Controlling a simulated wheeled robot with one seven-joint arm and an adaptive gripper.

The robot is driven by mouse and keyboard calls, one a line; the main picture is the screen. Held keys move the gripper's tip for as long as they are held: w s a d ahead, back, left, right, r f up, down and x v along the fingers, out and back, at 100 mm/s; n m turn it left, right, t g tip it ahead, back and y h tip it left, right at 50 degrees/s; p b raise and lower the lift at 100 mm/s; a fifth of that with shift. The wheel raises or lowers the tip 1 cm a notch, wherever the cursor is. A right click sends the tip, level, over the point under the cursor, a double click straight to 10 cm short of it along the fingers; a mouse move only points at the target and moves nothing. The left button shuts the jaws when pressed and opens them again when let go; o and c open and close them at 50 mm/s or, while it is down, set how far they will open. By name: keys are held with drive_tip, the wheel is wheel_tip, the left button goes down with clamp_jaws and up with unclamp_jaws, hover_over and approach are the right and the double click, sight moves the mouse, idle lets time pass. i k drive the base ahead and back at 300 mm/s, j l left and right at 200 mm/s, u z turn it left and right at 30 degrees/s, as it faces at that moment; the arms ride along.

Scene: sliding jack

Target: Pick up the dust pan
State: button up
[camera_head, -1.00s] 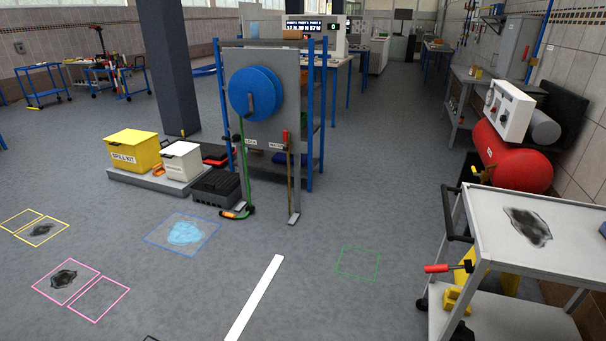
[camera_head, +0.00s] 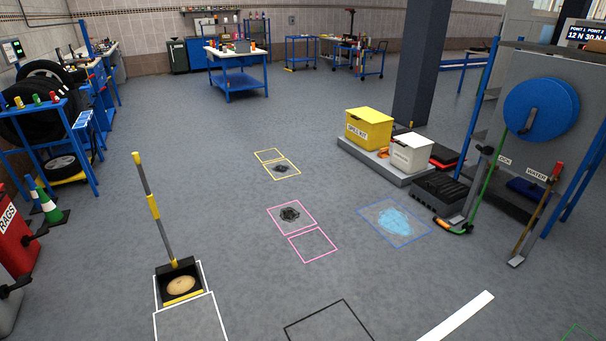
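A dust pan (camera_head: 180,285) stands on the floor at the lower left, inside a white outlined rectangle. Its pan is black with a yellow front edge, and a round tan patch shows in it. A long grey handle (camera_head: 166,234) with yellow sections rises from the pan, leaning to the left. Nothing touches the dust pan. My gripper is not in view, so its state is hidden.
Open grey floor lies around the dust pan. A red rags bin (camera_head: 14,240) and green cones (camera_head: 50,208) stand to its left. Painted outlines mark the floor to the right, with a blue puddle (camera_head: 394,221). A yellow spill kit box (camera_head: 369,128) stands beyond.

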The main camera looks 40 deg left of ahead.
sight(180, 279)
drive_tip(key=u, duration=3.85)
drive_tip(key=l+z, duration=0.1)
drive_tip(key=z, duration=1.55)
drive_tip(key=i+l+z, duration=0.25)
drive_tip(key=i+z, duration=0.55)
drive_tip(key=i, duration=0.2)
drive_tip(key=i+z, duration=0.35)
drive_tip(key=i, duration=0.75)
drive_tip(key=i+l+u, duration=0.15)
drive_tip(key=i, duration=0.45)
drive_tip(key=i+l, duration=0.1)
drive_tip(key=i, duration=0.5)
